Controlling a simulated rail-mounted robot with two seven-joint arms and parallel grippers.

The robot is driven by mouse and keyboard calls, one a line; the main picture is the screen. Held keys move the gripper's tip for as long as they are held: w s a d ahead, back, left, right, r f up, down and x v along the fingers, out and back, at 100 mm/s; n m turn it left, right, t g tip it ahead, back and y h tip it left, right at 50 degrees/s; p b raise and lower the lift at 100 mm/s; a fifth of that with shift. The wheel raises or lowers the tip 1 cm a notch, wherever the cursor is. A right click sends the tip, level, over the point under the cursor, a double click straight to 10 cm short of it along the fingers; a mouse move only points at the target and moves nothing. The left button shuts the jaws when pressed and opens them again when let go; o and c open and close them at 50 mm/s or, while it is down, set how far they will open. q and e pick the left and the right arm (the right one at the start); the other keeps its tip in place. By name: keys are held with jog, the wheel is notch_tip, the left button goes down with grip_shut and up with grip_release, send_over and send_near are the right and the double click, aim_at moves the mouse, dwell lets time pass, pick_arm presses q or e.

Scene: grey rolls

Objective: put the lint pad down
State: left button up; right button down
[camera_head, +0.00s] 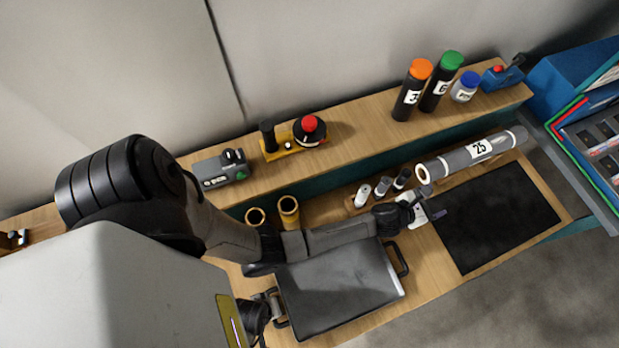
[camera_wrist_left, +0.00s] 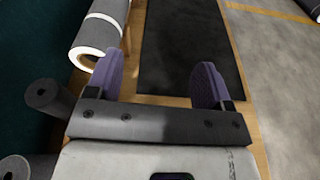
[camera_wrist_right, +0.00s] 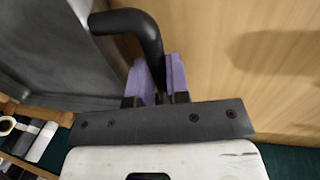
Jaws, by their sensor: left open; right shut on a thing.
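A flat dark grey tray-like piece with a handle on each side (camera_head: 338,285) lies on the wooden bench at the lower middle. Nothing marks which thing is the lint pad. My right gripper (camera_head: 272,300) is shut on the piece's left black handle; in the right wrist view the purple fingers (camera_wrist_right: 157,82) close around the handle (camera_wrist_right: 150,30). My left gripper (camera_head: 432,208) is open near the left edge of a black mat (camera_head: 495,215). In the left wrist view its purple fingers (camera_wrist_left: 160,85) stand apart with nothing between them, facing the mat (camera_wrist_left: 190,45).
A grey roll labelled 25 (camera_head: 472,153) lies behind the mat. Small rolls (camera_head: 382,186) stand in a rack left of it. Two brass tubes (camera_head: 289,211) stand behind the tray-like piece. The raised shelf holds bottles (camera_head: 411,92) and devices. A blue case (camera_head: 575,75) is at right.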

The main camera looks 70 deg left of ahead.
pick_arm(q)
jog(key=w+d+r+m+h, duration=0.1)
jog(key=d+r+m+h, duration=0.35)
jog(key=m, duration=0.65)
jog(key=w+d+r+m+h, duration=0.1)
jog(key=d+r+m+h, duration=0.4)
jog(key=m, duration=0.6)
jog(key=s+a+f+m+g+y, duration=0.9)
jog(key=a+f+m+g+y, duration=0.15)
jog(key=f+m, duration=0.2)
jog(key=shift+m+g+h, duration=0.35)
jog(key=shift+h, duration=0.15)
jog(key=shift+w+d+x, duration=0.1)
jog(key=shift+d+x, duration=0.05)
jog(key=shift+x, duration=1.7)
jog(key=shift+w+d+x, duration=0.15)
jog(key=shift+d+x, duration=0.05)
jog(key=shift+x, duration=1.6)
jog(key=shift+w+d+x, duration=0.1)
jog(key=shift+d+x, duration=0.05)
jog(key=shift+x, duration=1.7)
jog(key=shift+r, duration=0.15)
